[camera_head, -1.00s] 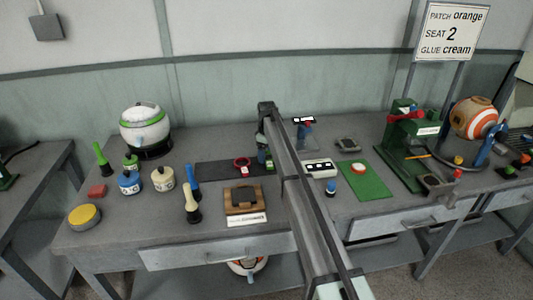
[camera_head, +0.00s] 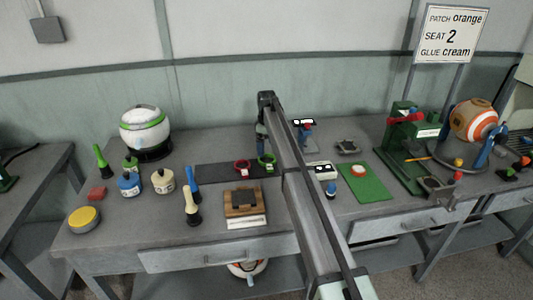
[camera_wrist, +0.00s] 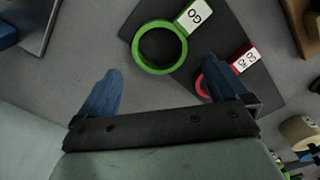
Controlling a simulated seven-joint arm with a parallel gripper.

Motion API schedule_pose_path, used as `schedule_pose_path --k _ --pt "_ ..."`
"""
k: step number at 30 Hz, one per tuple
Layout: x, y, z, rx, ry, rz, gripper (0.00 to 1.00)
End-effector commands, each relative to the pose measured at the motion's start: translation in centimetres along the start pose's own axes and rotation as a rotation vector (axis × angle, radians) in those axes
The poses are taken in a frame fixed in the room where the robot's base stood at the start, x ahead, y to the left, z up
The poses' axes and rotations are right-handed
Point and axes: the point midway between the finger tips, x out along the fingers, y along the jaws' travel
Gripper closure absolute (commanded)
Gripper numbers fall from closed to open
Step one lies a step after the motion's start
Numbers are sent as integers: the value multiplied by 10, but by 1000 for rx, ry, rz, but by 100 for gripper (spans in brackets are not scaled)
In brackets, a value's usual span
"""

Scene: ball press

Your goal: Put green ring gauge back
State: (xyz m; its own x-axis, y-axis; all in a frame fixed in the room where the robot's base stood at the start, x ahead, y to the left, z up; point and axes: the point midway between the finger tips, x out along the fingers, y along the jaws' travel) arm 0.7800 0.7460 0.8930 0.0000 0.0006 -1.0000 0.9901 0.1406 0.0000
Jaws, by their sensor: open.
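The green ring gauge (camera_wrist: 136,54) lies flat at one end of the dark mat (camera_wrist: 232,43), with its white GO tag beside the ring. In the head view the green ring gauge (camera_head: 262,161) is at the mat's right end, beside the arm. The red ring gauge (camera_wrist: 202,88) with its white tag lies on the same mat; it also shows in the head view (camera_head: 242,167). My gripper (camera_wrist: 161,82) is open and empty, its two blue fingers wide apart. The green ring lies ahead of and between the fingertips, apart from them. The right finger partly covers the red ring.
A wooden block stand (camera_head: 245,203) and upright blue (camera_head: 193,178) and cream-handled (camera_head: 190,205) tools stand near the mat. Glue bottles (camera_head: 130,184) are to the left. A green mat (camera_head: 372,185) and a green press (camera_head: 397,150) are to the right.

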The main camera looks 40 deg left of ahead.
Motion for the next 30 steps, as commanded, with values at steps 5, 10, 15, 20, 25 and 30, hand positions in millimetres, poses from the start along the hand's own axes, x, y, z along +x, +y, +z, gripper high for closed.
schedule_pose_path --k 5,10,15,20,25,30 --pt "-34 1 0 0 1 1 0" --pt "-54 0 0 0 0 0 0" --pt "-65 0 0 0 0 0 0" --pt "-67 0 0 0 0 -1 0" --pt "-67 0 0 0 0 -1 0" --pt "-57 2 27 24 -33 13 0"
